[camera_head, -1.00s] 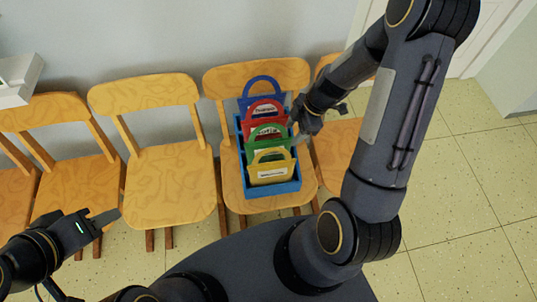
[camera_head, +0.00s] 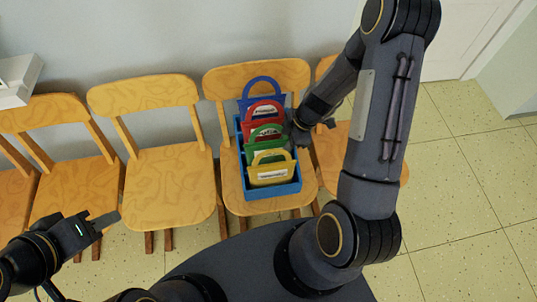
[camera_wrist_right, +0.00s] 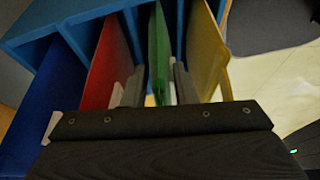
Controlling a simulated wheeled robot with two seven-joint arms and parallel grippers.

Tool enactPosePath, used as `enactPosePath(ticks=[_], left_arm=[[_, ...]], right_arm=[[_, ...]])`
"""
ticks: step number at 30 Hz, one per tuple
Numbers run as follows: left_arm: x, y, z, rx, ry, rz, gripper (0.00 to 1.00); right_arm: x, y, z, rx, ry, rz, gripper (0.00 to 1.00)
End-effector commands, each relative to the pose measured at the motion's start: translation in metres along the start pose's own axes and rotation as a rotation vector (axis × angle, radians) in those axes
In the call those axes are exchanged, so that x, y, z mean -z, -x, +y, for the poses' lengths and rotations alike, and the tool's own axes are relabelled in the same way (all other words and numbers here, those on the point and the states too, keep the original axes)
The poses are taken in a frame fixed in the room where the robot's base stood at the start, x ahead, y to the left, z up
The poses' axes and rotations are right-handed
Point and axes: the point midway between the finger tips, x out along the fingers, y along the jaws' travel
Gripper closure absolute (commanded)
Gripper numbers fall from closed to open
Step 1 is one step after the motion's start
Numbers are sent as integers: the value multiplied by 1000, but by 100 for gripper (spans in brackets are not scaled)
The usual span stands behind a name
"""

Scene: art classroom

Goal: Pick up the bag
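Several flat bags with handles stand upright in a row in a blue holder (camera_head: 286,190) on a wooden chair: a blue bag (camera_head: 262,101), a red bag (camera_head: 263,120), a green bag (camera_head: 255,151) and a yellow bag (camera_head: 270,172). My right gripper (camera_head: 292,141) is at the right side of the row. In the right wrist view its two fingers (camera_wrist_right: 158,88) are apart, with the green bag (camera_wrist_right: 158,45) between them; the red bag (camera_wrist_right: 108,62) and yellow bag (camera_wrist_right: 206,50) are outside. I see no clear contact. My left gripper (camera_head: 101,223) is low at the left, away from the bags.
More wooden chairs stand in a row along the wall, with an empty chair (camera_head: 170,185) to the left and another (camera_head: 345,150) on the right behind my right arm. A white object (camera_head: 18,80) is at the upper left. The tiled floor (camera_head: 465,200) at right is clear.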

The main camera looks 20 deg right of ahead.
Motion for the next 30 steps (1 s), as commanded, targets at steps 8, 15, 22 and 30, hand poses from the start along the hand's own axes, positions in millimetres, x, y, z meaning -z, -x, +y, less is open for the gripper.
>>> enactPosePath(ticks=[8, 15, 22, 30], left_arm=[[0, 0, 0, 0, 0, 0, 64], [0, 1, 0, 0, 0, 0, 64], [4, 7, 3, 0, 0, 0, 64], [6, 11, 5, 0, 0, 0, 64]], right_arm=[[0, 0, 0, 0, 0, 0, 100], [3, 6, 1, -2, 1, 1, 100], [19, 45, 1, -6, 3, 0, 100], [36, 86, 1, -3, 2, 1, 100]])
